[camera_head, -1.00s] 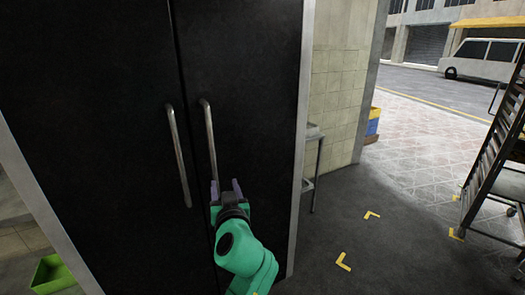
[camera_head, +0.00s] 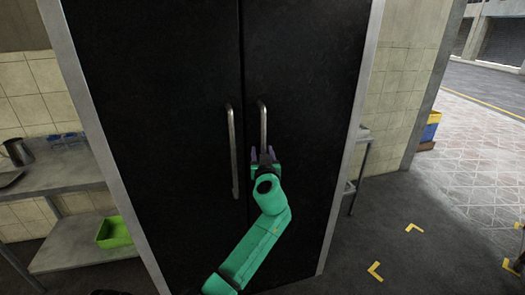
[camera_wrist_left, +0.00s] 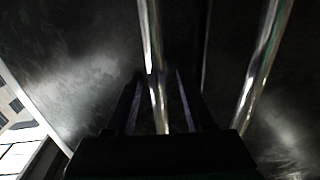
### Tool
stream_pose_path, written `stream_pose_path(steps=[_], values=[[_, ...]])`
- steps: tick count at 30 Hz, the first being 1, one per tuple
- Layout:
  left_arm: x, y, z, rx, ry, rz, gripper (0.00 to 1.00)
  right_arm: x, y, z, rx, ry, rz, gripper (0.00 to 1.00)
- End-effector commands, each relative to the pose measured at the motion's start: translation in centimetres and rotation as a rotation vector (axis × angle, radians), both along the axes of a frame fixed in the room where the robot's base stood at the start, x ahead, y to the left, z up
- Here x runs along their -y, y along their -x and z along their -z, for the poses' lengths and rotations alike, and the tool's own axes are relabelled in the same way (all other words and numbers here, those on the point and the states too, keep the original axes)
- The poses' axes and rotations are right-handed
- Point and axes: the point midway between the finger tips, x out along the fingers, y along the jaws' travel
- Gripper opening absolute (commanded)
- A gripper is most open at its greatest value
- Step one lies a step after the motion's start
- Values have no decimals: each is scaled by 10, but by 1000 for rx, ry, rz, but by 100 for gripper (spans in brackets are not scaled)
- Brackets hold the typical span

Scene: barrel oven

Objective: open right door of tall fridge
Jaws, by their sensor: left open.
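The tall fridge is black with a light grey frame. Its right door (camera_head: 305,95) and left door (camera_head: 155,100) both look shut, with a dark seam between them. The right door's upright metal handle (camera_head: 263,125) stands just right of the seam, its lower part hidden by my gripper. The left door's handle (camera_head: 232,150) is beside it. My left gripper (camera_head: 266,152) is open at the right handle. In the left wrist view the handle (camera_wrist_left: 151,50) runs down between the open fingers (camera_wrist_left: 158,100), and the other handle (camera_wrist_left: 266,60) stands apart to the right. My right gripper is not in view.
A metal shelf unit (camera_head: 75,178) with a green bin (camera_head: 114,232) stands left of the fridge. Right of it are a narrow metal stand (camera_head: 357,175), a tiled wall (camera_head: 405,85) and open floor with yellow corner marks (camera_head: 375,271).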

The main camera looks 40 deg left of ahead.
Motion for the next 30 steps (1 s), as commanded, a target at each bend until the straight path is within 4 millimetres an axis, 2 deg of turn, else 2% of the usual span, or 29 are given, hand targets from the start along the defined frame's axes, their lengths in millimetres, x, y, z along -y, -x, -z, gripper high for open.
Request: stream_pose_path(steps=[2, 4, 6, 7, 30], values=[[0, 0, 0, 0, 0, 0, 53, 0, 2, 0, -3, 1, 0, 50], [1, 0, 0, 0, 0, 0, 34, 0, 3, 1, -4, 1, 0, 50], [1, 0, 0, 0, 0, 1, 7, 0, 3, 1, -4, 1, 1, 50], [1, 0, 0, 0, 0, 1, 0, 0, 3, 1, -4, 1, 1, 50], [1, 0, 0, -1, 1, 1, 0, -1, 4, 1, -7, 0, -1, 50]])
